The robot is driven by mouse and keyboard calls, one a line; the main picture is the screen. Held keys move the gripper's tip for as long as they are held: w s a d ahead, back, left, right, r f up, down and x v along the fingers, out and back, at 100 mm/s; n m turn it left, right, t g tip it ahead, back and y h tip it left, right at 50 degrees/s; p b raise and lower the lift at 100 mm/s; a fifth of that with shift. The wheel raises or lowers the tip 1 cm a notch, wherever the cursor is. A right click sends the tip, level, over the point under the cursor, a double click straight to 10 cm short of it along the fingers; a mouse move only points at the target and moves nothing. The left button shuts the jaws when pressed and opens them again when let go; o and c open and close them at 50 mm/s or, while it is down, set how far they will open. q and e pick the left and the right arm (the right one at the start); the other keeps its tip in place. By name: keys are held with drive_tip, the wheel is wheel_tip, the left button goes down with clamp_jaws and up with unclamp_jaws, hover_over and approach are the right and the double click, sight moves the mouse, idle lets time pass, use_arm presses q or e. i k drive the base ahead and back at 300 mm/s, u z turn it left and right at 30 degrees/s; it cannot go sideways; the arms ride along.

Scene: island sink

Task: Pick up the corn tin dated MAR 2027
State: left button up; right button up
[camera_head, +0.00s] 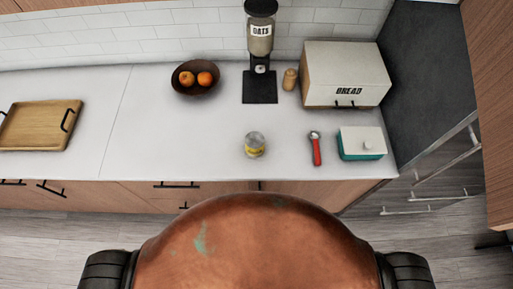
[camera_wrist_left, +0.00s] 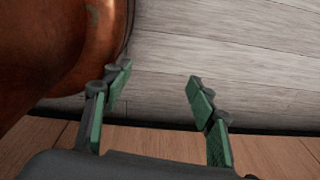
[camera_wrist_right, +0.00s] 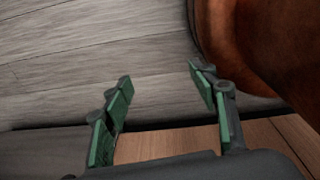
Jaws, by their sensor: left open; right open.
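My left gripper (camera_wrist_left: 158,88) shows in the left wrist view, open and empty over the wooden floor, beside my copper-coloured body. My right gripper (camera_wrist_right: 160,85) shows in the right wrist view, also open and empty over the floor. Neither gripper shows in the head view, and both are away from the tin.
On the counter (camera_head: 150,140) are a wooden tray (camera_head: 40,131), a fruit bowl (camera_head: 184,88), an oats dispenser (camera_head: 260,92), a small wooden jar (camera_head: 290,79), a bread box (camera_head: 318,88), a red-handled tool (camera_head: 316,152) and a teal butter dish (camera_head: 349,153).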

sight(254, 140)
drive_tip(key=z, duration=2.1)
drive_tip(key=k, duration=1.8)
drive_tip(key=u, duration=1.45)
